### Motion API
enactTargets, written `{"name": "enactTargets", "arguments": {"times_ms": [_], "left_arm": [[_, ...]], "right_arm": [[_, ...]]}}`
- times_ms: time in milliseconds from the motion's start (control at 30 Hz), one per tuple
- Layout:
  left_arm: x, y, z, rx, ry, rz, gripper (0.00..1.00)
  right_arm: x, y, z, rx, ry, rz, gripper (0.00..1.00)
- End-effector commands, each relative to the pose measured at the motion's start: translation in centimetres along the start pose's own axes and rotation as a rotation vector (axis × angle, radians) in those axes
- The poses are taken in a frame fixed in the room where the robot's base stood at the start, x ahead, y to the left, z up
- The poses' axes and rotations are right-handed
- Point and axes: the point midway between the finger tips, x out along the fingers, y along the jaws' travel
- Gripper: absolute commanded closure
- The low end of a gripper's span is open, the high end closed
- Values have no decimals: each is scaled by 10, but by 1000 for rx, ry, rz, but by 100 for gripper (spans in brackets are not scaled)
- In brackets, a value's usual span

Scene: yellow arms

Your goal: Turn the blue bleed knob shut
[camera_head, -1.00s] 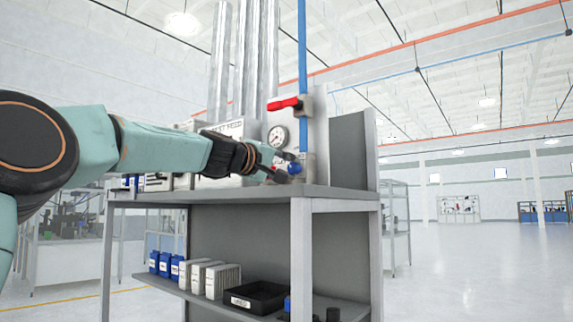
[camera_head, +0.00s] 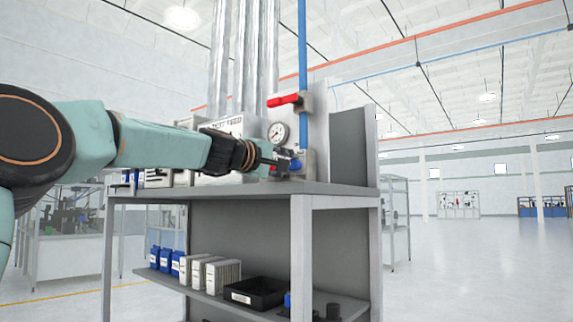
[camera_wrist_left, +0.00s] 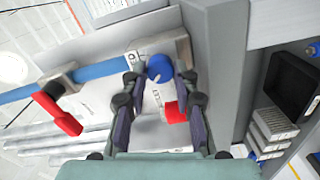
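The blue bleed knob (camera_head: 295,165) sits low on the panel at the back of the bench, below the blue pipe. In the left wrist view the knob (camera_wrist_left: 159,67) lies between the tips of my left gripper (camera_wrist_left: 160,79). The fingers are apart, one on each side, with a visible gap to the knob. In the head view my left gripper (camera_head: 281,163) reaches in from the left, roughly level, just at the knob. Its fingers partly hide the fitting there. My right gripper is not in view.
A red lever (camera_head: 284,100) sits on the blue pipe (camera_head: 303,50) above a round gauge (camera_head: 278,134). A small red part (camera_wrist_left: 175,112) shows between my left fingers. The grey bench (camera_head: 330,188) carries a black bin (camera_head: 256,293) and boxes below. The floor at right is clear.

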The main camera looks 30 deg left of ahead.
Motion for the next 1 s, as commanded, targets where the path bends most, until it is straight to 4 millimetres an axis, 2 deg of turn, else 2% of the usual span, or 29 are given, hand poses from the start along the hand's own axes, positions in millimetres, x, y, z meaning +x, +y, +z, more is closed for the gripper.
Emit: {"name": "enactTargets", "arguments": {"times_ms": [33, 233, 567, 767, 1000], "left_arm": [[-1, 4, -2, 0, 6, 7, 67], [-1, 2, -1, 1, 3, 4, 50], [0, 0, 0, 18, 0, 1, 49], [0, -2, 1, 188, -1, 0, 49], [0, -2, 1, 495, 0, 0, 49]], "right_arm": [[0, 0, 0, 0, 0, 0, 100], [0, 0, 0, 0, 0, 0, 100], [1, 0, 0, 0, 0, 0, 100], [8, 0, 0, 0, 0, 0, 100], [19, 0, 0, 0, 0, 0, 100]]}}
